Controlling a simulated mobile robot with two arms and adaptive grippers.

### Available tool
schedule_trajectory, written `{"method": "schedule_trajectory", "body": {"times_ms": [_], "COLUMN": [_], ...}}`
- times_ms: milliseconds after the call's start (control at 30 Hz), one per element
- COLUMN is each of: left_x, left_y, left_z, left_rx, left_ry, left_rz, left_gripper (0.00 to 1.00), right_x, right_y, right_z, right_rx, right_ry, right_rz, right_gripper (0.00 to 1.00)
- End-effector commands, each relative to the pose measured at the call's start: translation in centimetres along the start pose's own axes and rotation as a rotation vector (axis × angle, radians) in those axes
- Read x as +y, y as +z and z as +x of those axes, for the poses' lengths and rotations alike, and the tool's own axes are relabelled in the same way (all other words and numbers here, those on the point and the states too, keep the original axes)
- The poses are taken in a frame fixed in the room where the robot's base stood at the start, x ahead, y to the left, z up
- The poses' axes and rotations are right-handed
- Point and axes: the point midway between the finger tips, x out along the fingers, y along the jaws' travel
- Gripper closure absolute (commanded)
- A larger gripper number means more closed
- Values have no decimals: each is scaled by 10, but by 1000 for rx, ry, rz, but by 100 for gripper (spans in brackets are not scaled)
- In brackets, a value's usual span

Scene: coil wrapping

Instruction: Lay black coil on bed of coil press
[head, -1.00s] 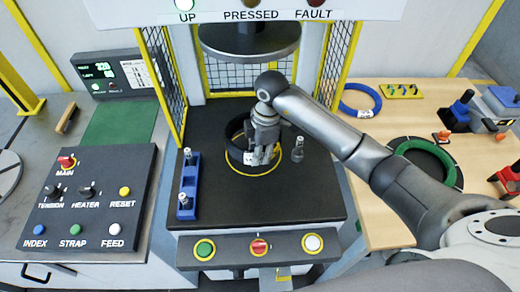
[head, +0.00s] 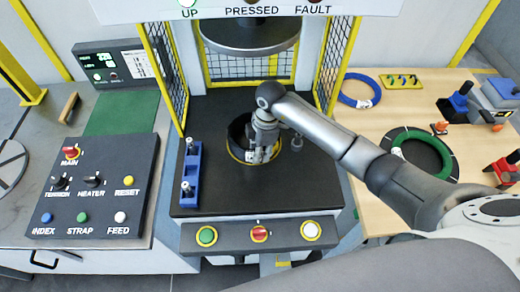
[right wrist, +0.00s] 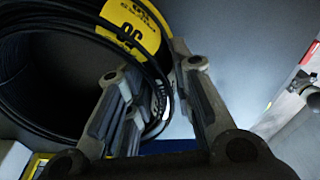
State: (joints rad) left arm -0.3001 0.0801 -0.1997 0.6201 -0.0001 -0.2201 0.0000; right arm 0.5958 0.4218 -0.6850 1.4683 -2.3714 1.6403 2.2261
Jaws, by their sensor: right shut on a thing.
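The black coil (head: 233,134) is on the dark bed (head: 235,195) of the coil press, around a yellow ring marking that shows at its front edge. My right gripper (head: 259,160) is over the right part of the coil, pointing down. It is shut on the coil's side. In the right wrist view the black coil (right wrist: 78,28) fills the upper left, with a strand bundle between the fingers (right wrist: 165,110) and a yellow label (right wrist: 132,22) behind. The gripper hides part of the coil. My left gripper is not in view.
The round press plate (head: 250,38) hangs above the bed between yellow-framed mesh guards. A blue fixture (head: 190,175) with pegs stands at the bed's left, and a peg (head: 296,143) at its right. The wooden table holds a blue coil (head: 360,90) and a green coil (head: 422,152).

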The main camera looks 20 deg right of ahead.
Motion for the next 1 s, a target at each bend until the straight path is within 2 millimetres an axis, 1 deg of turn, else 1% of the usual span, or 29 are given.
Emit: {"method": "schedule_trajectory", "body": {"times_ms": [33, 167, 200, 467, 533, 567, 667, 900, 1000], "left_x": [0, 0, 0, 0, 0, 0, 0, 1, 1], "left_y": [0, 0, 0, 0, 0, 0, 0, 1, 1], "left_z": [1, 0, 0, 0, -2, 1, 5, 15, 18], "left_rx": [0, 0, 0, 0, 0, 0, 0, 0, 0], "left_ry": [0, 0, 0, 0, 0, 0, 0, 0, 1], "left_rz": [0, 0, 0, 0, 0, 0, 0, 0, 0], "left_gripper": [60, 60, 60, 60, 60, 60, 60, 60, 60], "right_x": [0, 0, 0, 0, 0, 0, 1, 1, 1], "right_y": [0, 0, 0, 0, 0, 0, 1, 1, 0], "right_z": [1, 1, 1, 0, -3, -4, -16, -57, -68], "right_rx": [0, -1, -1, -1, -1, -1, -1, -1, -1], "right_ry": [0, -1, -1, 0, 0, 1, 4, 5, 3], "right_rz": [0, 1, 1, 1, 1, 1, 1, 0, 1], "right_gripper": [75, 58, 56, 56, 56, 56, 56, 56, 56]}}
